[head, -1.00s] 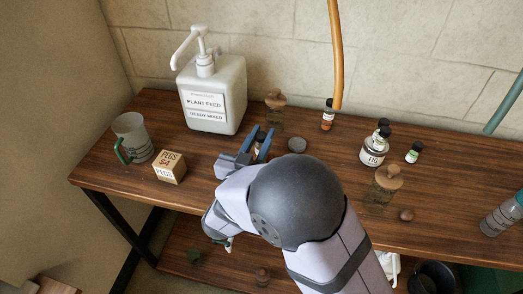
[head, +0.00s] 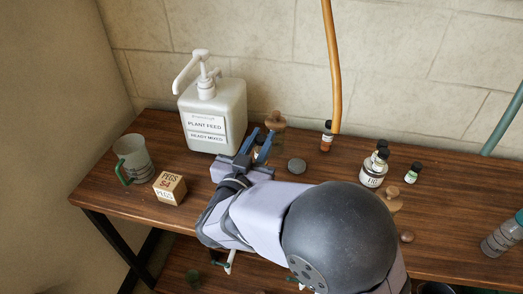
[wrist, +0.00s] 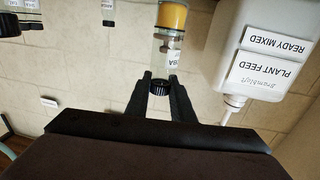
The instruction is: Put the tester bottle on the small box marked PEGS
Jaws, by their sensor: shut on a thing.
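My gripper (head: 262,139) is shut on a small clear bottle (wrist: 170,50) with a black cap, a white label and yellow-orange contents. I take it to be the tester bottle. In the wrist view, the fingers (wrist: 160,90) are at its cap end and the picture is upside down. In the head view the fingers mostly hide the bottle, and I cannot tell how far it is above the table. The small box marked PEGS (head: 169,188) stands on the table, left of my gripper and nearer the front edge. Its top looks bare.
A green-handled mug (head: 134,158) stands left of the box. A white PLANT FEED pump jug (head: 206,132) stands behind, near my gripper. A cork-topped jar (head: 276,118), a grey round piece (head: 296,166) and several small bottles stand to the right. The tabletop between box and gripper looks clear.

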